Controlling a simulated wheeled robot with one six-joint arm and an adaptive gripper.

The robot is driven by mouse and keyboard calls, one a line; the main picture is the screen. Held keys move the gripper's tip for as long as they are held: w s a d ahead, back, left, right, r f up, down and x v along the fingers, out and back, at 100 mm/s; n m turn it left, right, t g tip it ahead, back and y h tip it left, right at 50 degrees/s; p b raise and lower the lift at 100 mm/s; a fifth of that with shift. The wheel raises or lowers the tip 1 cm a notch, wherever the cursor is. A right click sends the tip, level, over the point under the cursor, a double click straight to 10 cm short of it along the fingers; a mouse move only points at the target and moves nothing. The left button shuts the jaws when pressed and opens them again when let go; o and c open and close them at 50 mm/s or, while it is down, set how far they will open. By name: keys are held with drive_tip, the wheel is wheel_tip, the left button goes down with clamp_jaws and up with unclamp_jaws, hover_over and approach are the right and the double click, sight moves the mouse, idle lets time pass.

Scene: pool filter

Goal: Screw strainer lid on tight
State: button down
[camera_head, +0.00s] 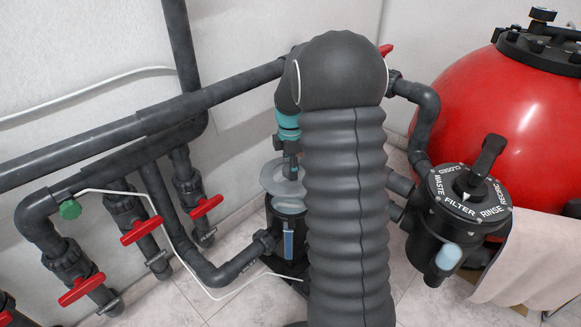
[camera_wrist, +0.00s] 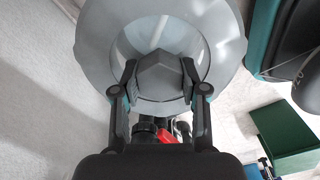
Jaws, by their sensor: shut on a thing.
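The strainer lid (camera_head: 270,181) is a pale translucent disc with a wide ring and a dark faceted knob. It also shows in the wrist view (camera_wrist: 95,50), where my gripper (camera_wrist: 160,80) has one finger on each side of the knob and is shut on it. In the head view my gripper (camera_head: 291,168) points down, with the lid at its tips. The dark strainer pot (camera_head: 272,222) stands below the lid, with a blue strip on its front. My arm hides its right side. I cannot tell whether lid and pot touch.
A dark pipe (camera_head: 235,268) joins the pot from the left. Red-handled valves (camera_head: 140,226) and a thin white cable (camera_head: 175,240) lie left. The filter valve (camera_head: 465,205), red tank (camera_head: 475,110) and a pink towel (camera_head: 530,262) stand right. A green box (camera_wrist: 283,130) shows in the wrist view.

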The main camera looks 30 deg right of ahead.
drive_tip(key=shift+d+f, duration=0.1)
drive_tip(key=shift+f, duration=0.35)
drive_tip(key=shift+f+b, duration=1.5)
drive_tip(key=shift+f, duration=0.85)
drive_tip(key=shift+f+b, duration=0.55)
drive_tip(key=shift+f, duration=0.95)
